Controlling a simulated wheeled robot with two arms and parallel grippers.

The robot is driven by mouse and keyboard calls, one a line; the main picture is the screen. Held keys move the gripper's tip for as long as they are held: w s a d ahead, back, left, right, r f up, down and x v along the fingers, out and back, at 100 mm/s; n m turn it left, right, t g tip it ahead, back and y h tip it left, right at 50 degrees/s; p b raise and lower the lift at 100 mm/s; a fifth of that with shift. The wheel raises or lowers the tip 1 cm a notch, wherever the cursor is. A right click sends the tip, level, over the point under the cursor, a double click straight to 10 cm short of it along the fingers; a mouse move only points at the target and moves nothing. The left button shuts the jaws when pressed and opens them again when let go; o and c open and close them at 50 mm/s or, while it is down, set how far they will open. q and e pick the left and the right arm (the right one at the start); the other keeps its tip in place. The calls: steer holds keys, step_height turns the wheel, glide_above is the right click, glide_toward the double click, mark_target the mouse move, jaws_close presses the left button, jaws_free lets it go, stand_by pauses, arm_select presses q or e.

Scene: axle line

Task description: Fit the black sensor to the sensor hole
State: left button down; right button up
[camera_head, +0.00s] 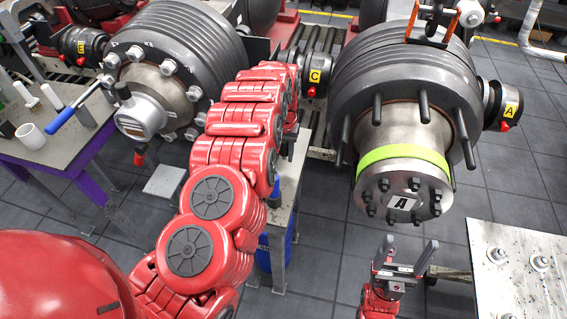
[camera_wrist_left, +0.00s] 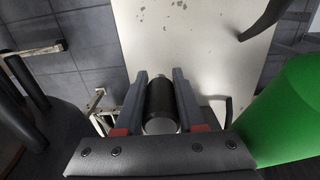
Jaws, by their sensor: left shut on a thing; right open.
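In the left wrist view, the black sensor (camera_wrist_left: 160,98), a short black cylinder with a silver end, sits between the two grey fingers of my left gripper (camera_wrist_left: 160,76). The gripper is shut on it, above a pale table top. In the head view, my left arm reaches to the middle and its own links mostly hide the left gripper and the sensor. I cannot make out the sensor hole in either view.
A narrow pale stand (camera_head: 284,205) is below my left arm. A large axle hub (camera_head: 385,90) is to its right and another (camera_head: 165,55) to its left. A metal plate table (camera_head: 515,270) is at lower right. A green rounded object (camera_wrist_left: 290,115) is close in the wrist view.

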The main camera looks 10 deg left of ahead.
mark_target(283, 169)
arm_select(q)
steer(key=shift+s+f, duration=0.15)
steer(key=shift+f, duration=0.1)
step_height(283, 169, down, 3)
steer(key=shift+a+r+p, duration=0.1)
steer(key=shift+p, duration=0.6)
steer(key=shift+f, duration=0.35)
steer(key=shift+f, duration=0.15)
steer(key=c, duration=0.5)
jaws_free()
